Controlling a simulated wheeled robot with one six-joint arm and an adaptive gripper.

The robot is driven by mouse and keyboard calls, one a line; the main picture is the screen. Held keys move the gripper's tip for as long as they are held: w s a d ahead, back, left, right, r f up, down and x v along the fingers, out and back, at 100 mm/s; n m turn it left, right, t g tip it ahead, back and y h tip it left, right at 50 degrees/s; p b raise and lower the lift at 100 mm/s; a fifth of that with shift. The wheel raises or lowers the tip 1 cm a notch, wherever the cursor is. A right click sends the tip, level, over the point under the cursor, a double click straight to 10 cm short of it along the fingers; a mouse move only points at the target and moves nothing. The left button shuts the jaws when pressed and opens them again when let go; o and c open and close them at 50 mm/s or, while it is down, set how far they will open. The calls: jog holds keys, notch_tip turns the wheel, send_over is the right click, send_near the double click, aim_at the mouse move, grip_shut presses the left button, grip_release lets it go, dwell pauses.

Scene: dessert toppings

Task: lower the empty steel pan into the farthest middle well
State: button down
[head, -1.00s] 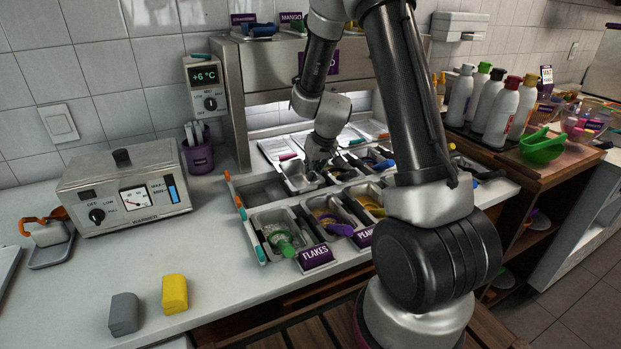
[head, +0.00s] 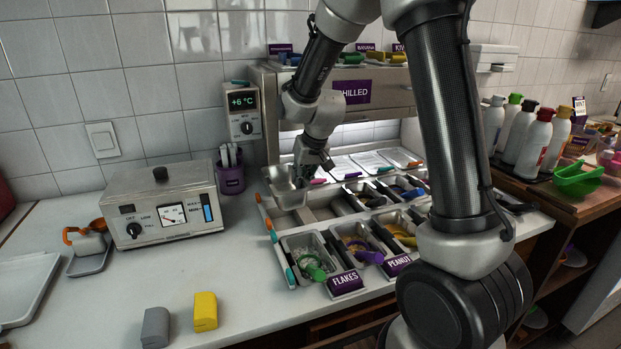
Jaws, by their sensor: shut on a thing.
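My gripper (head: 306,173) is shut on the empty steel pan (head: 285,190), apparently at its right side. The fingertips are small and partly hidden. The pan hangs nearly upright over the far left corner of the topping station and covers that corner from view. Bare, empty space in the middle row of wells (head: 318,214) shows to the right of and below the pan. Farther right in that row, pans with dark contents and utensils (head: 368,197) sit in place. I cannot tell the pan's exact height above the rim.
Front pans labelled FLAKES (head: 310,258) and PEANUT (head: 362,246) hold toppings and scoops. Coloured handles (head: 270,228) line the station's left edge. The chilled cabinet (head: 340,82) stands behind, with a purple utensil cup (head: 231,178) and warmer (head: 160,208) to the left.

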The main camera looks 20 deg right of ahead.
jog(key=shift+f, duration=3.5)
jog(key=shift+f, duration=0.65)
jog(key=shift+f, duration=0.35)
jog(key=shift+f, duration=1.1)
jog(key=c, duration=1.5)
grip_release()
jog(key=shift+o, duration=0.7)
jog(key=o, duration=0.3)
